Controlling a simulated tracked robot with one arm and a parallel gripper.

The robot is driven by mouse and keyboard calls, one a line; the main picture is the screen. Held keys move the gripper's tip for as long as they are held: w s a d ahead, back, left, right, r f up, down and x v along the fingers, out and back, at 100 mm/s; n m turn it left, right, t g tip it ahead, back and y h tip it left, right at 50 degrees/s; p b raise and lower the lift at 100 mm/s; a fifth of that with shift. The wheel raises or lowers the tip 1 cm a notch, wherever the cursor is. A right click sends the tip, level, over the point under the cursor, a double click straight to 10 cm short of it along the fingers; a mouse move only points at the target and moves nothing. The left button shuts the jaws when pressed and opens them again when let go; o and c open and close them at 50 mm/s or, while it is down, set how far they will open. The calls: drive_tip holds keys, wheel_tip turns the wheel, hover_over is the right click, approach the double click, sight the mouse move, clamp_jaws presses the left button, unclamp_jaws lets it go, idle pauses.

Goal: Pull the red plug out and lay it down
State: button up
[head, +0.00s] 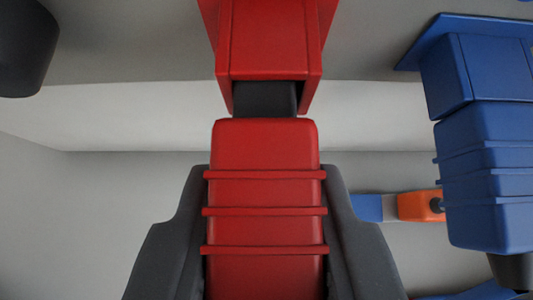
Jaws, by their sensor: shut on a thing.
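The red plug (265,230) is a ribbed red block in the lower middle of the head view. My gripper (266,215) has one dark finger on each side of the plug and is shut on it. A red socket housing (266,45) is straight ahead at the top. A dark neck (264,99) shows between the plug and the housing, and a gap separates their red bodies. I cannot tell how deep the dark neck sits in the housing. The plug's rear end is cut off by the bottom edge.
A blue plug (484,180) sits against a blue housing (476,75) at the right. A small orange piece (420,206) and a blue piece (367,207) lie behind my right finger. A dark rounded object (25,45) is at the top left. The left side is otherwise clear.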

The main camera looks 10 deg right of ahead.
drive_tip(key=shift+s+a+b, duration=0.25)
drive_tip(key=shift+s+b, duration=0.15)
drive_tip(key=shift+s, duration=0.75)
drive_tip(key=shift+s+a+b, duration=0.25)
drive_tip(key=shift+s+b, duration=0.15)
drive_tip(key=shift+s, duration=0.75)
drive_tip(key=w+a+f+n+y+b, duration=0.1)
drive_tip(key=w+a+f, duration=0.15)
drive_tip(key=a, duration=1.15)
drive_tip(key=w+a+f+n+y+b, duration=0.1)
drive_tip(key=w+a+n, duration=0.15)
drive_tip(key=a, duration=1.15)
drive_tip(key=s+a+f, duration=0.2)
drive_tip(key=a+f, duration=0.1)
drive_tip(key=a, duration=0.6)
drive_tip(key=shift+s+m+b, duration=0.3)
drive_tip(key=shift+s+m, duration=0.05)
drive_tip(key=shift+s, duration=0.05)
